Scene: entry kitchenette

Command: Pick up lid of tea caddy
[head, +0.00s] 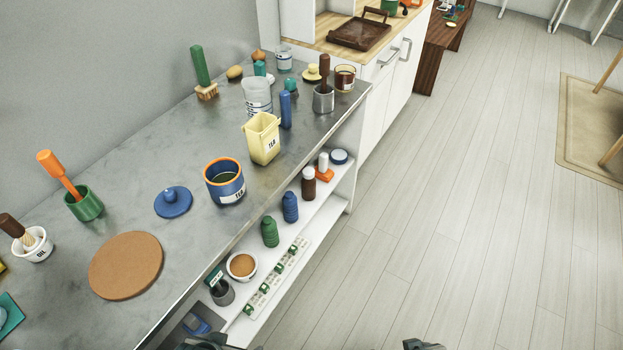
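A round blue canister (224,187) with an orange rim stands open on the grey counter, with dark contents inside. Its white label seems to read TEA. A blue lid (173,203) with a round knob lies flat on the counter just left of it, apart from it. A yellow square canister (262,138), also labelled with what looks like TEA, stands open farther back. A small yellow lid with a knob (312,73) lies near the back. My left gripper (206,342) and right gripper (423,344) barely show at the bottom edge, far from the lids; their fingers are mostly cut off.
A cork mat (126,265) lies front left of the blue lid. A green pot (86,204) with an orange-handled tool stands left. A white measuring cup (257,96) and blue cylinder (286,109) crowd the back. Floor on the right is clear.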

